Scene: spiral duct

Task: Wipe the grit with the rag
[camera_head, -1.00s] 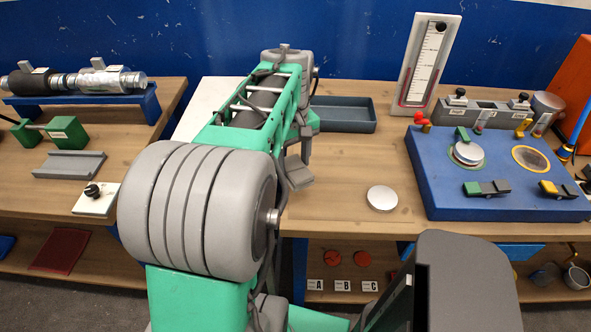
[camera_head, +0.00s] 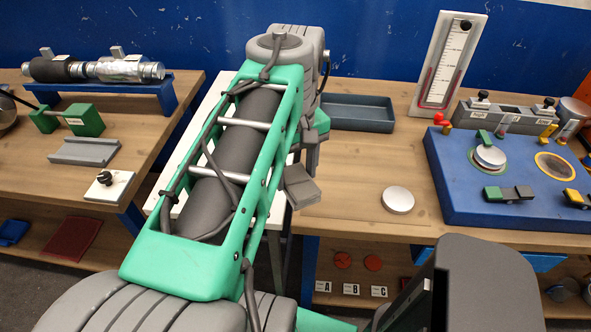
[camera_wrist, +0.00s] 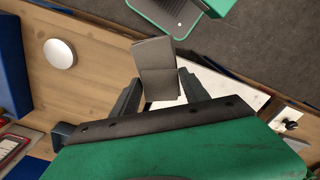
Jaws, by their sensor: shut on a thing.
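A grey, folded, flat piece that looks like the rag (camera_wrist: 157,66) sticks out from between the dark fingers of my gripper (camera_wrist: 159,80) in the wrist view. My gripper is shut on it. In the head view the rag (camera_head: 300,187) shows just right of my green forearm, above the gap and bench edge near the white board; I see no clear contact with a surface. My gripper is mostly hidden behind my arm there. I cannot make out any grit in either view.
A round silver disc (camera_head: 398,199) lies on the right bench (camera_head: 345,215). A blue panel (camera_head: 460,200) with fittings stands right of it, a grey tray (camera_head: 357,113) behind. A white board (camera_head: 209,105) lies partly under my arm. The bench around the disc is clear.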

